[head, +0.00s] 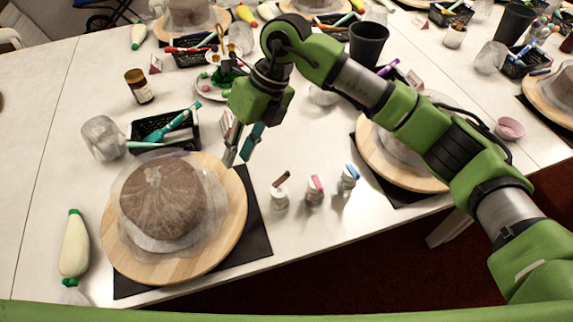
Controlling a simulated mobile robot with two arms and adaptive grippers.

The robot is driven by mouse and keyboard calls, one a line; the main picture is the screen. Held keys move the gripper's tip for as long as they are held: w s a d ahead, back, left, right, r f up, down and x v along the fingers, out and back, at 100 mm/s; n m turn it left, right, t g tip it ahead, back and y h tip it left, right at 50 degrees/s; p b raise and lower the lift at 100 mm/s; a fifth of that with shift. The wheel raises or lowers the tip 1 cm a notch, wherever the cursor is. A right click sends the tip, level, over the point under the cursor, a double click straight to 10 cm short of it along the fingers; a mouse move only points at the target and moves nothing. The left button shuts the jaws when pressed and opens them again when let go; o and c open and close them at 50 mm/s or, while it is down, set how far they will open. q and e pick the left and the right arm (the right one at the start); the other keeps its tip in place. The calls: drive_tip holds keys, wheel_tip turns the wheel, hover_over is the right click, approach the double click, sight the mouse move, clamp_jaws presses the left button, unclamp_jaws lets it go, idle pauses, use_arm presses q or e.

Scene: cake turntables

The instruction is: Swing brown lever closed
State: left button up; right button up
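The brown lever (282,178) stands tilted up on top of a small clear jar (279,199) near the table's front edge. Beside it to the right are two similar jars, one with a pink lever (316,184) and one with a blue lever (350,173). My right gripper (238,159) points down, above and to the left of the brown lever, apart from it. Its two fingers show a gap with nothing between them. My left gripper is not in view.
A wooden turntable (115,245) with a wrapped brown cake (162,200) stands left of the jars. Another turntable (372,165) is partly hidden behind my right arm. A black basket (150,130) and a glass jar (103,139) stand behind the left cake. Bare table surrounds the small jars.

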sight(287, 172)
drive_tip(key=w+d+r+m+t+h, duration=0.15)
drive_tip(key=w+d+h, duration=0.35)
drive_tip(key=d, duration=0.5)
drive_tip(key=shift+n, duration=0.25)
wheel_tip(287, 172, down, 12)
drive_tip(key=p, duration=0.3)
drive_tip(key=shift+f, duration=0.85)
drive_tip(key=shift+a, duration=0.1)
clamp_jaws()
